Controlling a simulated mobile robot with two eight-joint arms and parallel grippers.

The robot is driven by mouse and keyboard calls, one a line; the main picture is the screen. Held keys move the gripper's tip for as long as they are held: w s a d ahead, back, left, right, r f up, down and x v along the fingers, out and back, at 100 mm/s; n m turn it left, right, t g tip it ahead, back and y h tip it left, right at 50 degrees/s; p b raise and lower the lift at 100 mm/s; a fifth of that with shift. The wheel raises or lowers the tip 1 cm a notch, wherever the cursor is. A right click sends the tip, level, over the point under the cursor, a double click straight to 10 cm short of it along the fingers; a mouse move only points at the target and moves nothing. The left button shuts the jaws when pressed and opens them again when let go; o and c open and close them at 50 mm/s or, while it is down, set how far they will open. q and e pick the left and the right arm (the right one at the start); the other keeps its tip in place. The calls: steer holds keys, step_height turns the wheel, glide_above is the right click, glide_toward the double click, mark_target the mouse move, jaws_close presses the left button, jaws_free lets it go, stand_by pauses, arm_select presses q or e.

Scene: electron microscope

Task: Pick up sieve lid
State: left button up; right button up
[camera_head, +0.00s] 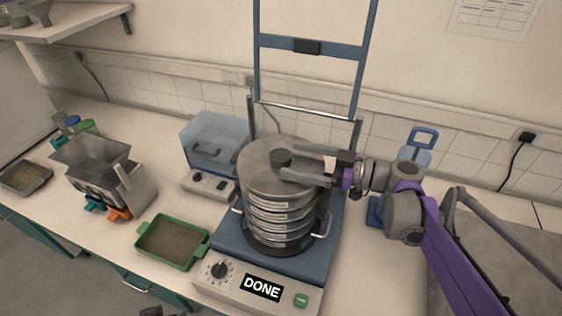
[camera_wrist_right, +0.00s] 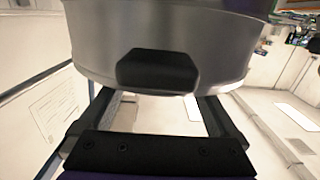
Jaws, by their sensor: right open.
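The sieve lid (camera_head: 262,172) is a round grey metal disc on top of a stack of sieves (camera_head: 275,215) on the shaker. A dark knob (camera_head: 281,158) stands at its middle. My right gripper (camera_head: 295,163) comes in from the right, just above the lid, its fingers open and pointing at the knob. In the right wrist view, a dark block that looks like the knob (camera_wrist_right: 157,70) sits between the two finger lines, in front of a metal rim (camera_wrist_right: 215,45). The fingertips are partly hidden there, so contact is unclear. My left gripper is out of view.
The shaker's display (camera_head: 262,288) reads DONE. A blue frame (camera_head: 308,47) stands behind the stack. A green-rimmed tray (camera_head: 172,242), a metal splitter box (camera_head: 105,170) and a clear-covered device (camera_head: 213,143) stand to the left. A blue-handled item (camera_head: 420,140) stands right, behind my arm.

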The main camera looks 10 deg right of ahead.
mark_target(287, 156)
steer(key=shift+x, duration=1.5)
jaws_close()
